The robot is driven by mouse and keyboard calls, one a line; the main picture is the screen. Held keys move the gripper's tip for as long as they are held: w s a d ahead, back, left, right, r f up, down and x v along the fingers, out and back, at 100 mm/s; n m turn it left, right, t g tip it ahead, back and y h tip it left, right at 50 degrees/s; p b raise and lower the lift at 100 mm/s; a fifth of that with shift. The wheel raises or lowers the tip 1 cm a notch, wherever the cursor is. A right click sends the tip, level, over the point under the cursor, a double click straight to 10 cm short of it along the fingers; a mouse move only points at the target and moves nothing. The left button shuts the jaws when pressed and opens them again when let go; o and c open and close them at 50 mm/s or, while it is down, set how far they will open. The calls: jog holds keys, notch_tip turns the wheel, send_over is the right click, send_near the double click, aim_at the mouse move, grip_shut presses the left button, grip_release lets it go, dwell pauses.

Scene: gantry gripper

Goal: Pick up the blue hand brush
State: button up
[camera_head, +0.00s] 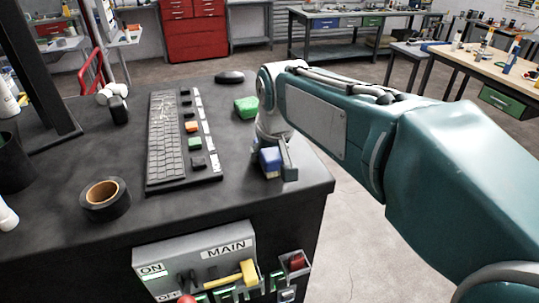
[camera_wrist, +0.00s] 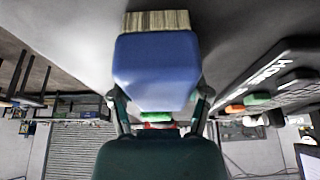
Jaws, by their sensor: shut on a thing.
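The blue hand brush (camera_wrist: 155,72) fills the middle of the wrist view, with its pale bristles (camera_wrist: 158,21) at the top of the picture. My gripper (camera_wrist: 160,108) has one finger on each side of the brush and is shut on it. In the head view the brush (camera_head: 270,160) shows as a small blue block at my gripper (camera_head: 279,165), near the right front corner of the dark table (camera_head: 225,200). My gripper hides part of the brush there. I cannot tell whether the brush touches the table.
A keyboard panel (camera_head: 166,140) with coloured buttons lies left of my gripper. A green block (camera_head: 246,107) and a black mouse-like object (camera_head: 230,77) lie behind it. A tape roll (camera_head: 104,198) is at the left front. A switch box (camera_head: 200,262) is on the table's front.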

jog(key=shift+r, duration=0.3)
notch_tip(320, 180, up, 2)
jog(key=shift+r, duration=0.1)
jog(key=s+r, duration=0.1)
jog(key=r, duration=0.1)
jog(key=s+r, duration=0.1)
jog(key=s+d+r, duration=0.1)
jog(key=s+r, duration=0.1)
jog(key=shift+s+d+r, duration=0.1)
jog(key=shift+r, duration=0.2)
jog(key=s+d+r, duration=0.2)
jog(key=s+r, duration=0.2)
jog(key=s, duration=0.5)
jog(key=shift+s+d+r, duration=0.15)
jog(key=shift+d+r, duration=0.1)
jog(key=shift+d, duration=0.1)
jog(key=o, duration=0.6)
jog(key=shift+c, duration=1.6)
